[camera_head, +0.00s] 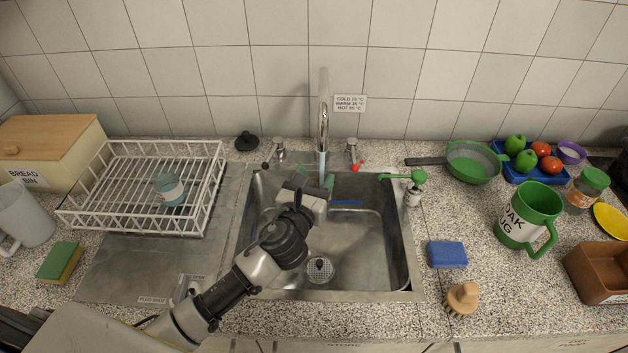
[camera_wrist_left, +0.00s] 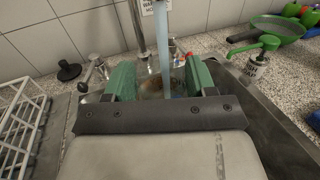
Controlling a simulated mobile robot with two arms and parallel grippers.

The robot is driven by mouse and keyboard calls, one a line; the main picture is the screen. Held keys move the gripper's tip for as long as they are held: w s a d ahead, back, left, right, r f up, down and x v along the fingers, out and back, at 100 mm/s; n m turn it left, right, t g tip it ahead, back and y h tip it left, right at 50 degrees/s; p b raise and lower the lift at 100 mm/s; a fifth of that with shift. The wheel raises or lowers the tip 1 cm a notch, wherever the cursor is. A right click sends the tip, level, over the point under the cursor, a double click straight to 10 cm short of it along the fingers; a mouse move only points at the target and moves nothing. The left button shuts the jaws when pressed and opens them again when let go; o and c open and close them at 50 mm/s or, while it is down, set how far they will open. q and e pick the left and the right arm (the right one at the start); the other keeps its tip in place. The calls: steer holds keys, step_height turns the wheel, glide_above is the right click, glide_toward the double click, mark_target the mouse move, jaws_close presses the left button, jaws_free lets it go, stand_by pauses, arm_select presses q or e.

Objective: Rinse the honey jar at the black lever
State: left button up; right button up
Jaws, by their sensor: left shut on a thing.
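My left gripper (camera_head: 328,182) is over the back of the sink (camera_head: 385,255), under the tap spout (camera_head: 323,105). Its green fingers (camera_wrist_left: 158,82) are shut on a glassy, brownish thing, apparently the honey jar (camera_wrist_left: 156,88); my gripper hides most of it. A pale blue water stream (camera_head: 321,160) falls from the spout to between the fingers, and it shows in the left wrist view (camera_wrist_left: 163,35). The black lever (camera_head: 267,165) is on the left tap valve (camera_head: 279,149). A red lever (camera_head: 358,168) is on the right valve. My right gripper is not in view.
A white dish rack (camera_head: 150,147) with a glass (camera_head: 170,190) stands left of the sink. A green soap pump (camera_head: 413,188), blue sponge (camera_head: 447,254), brush (camera_head: 462,298) and green mug (camera_head: 530,217) stand right.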

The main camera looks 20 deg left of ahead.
arm_select(q)
steer(key=shift+d, duration=0.15)
steer(key=shift+d, duration=0.5)
steer(key=shift+a, duration=0.1)
steer(key=shift+a+p, duration=0.4)
steer(key=shift+a, duration=0.2)
steer(key=shift+d, duration=0.15)
steer(key=shift+d, duration=0.5)
